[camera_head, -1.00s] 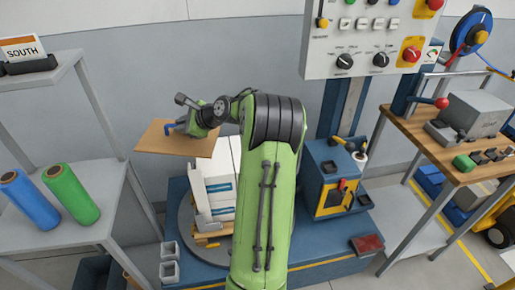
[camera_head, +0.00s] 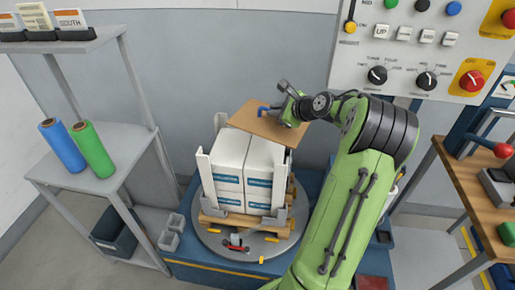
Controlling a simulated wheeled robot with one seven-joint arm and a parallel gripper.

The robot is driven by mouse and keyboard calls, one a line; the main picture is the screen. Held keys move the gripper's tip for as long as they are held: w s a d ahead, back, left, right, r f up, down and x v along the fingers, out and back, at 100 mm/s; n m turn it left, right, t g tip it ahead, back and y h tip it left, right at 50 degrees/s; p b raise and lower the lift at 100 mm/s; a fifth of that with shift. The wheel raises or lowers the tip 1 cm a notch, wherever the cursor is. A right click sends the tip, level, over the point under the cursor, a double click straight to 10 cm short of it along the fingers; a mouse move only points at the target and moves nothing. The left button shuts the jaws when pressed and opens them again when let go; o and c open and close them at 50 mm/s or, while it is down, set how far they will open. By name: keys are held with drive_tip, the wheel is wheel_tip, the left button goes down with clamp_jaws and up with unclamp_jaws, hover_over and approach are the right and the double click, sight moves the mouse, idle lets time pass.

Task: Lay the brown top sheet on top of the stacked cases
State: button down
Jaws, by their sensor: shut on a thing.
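The brown top sheet (camera_head: 259,126) is a thin flat board, held tilted above the back right part of the stacked cases. My gripper (camera_head: 268,113) is shut on the sheet near its upper edge, by a blue part. The stacked cases (camera_head: 230,172) are white with blue labels and stand on a wooden pallet (camera_head: 238,222) on a round grey turntable. The sheet hides part of the cases' top at the back right. I cannot tell whether the sheet touches them.
White upright corner pieces (camera_head: 205,178) stand at the cases' corners, with grey clamps (camera_head: 277,217) low down. A grey shelf (camera_head: 90,165) with blue and green rolls is at left. A control panel (camera_head: 420,50) and wooden bench (camera_head: 465,185) are at right.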

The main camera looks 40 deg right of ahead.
sight(256, 114)
drive_tip(key=shift+d, duration=0.25)
drive_tip(key=shift+w+f, duration=0.1)
drive_tip(key=shift+w+a+f+n+y+p, duration=0.15)
drive_tip(key=shift+w+f+n+p, duration=0.05)
drive_tip(key=shift+w, duration=0.25)
drive_tip(key=shift+w+a+f+n+y+p, duration=0.1)
drive_tip(key=shift+w+f+n+y+p, duration=0.1)
drive_tip(key=shift+w, duration=0.25)
drive_tip(key=w+f+n+p, duration=0.1)
drive_tip(key=w, duration=0.1)
drive_tip(key=w+f+n+y+p, duration=0.1)
drive_tip(key=w+f, duration=0.1)
drive_tip(key=w, duration=0.1)
drive_tip(key=w+a+f+y+p, duration=0.1)
drive_tip(key=w, duration=0.1)
drive_tip(key=shift+w+a+f+n+g+y, duration=0.1)
drive_tip(key=shift+w+f+n+g+y, duration=0.15)
drive_tip(key=shift+w+f+n+g, duration=0.15)
drive_tip(key=shift+f, duration=0.3)
wheel_tip(256, 114, down, 10)
drive_tip(key=shift+b, duration=1.2)
drive_tip(key=c, duration=1.1)
unclamp_jaws()
drive_tip(key=shift+c, duration=0.2)
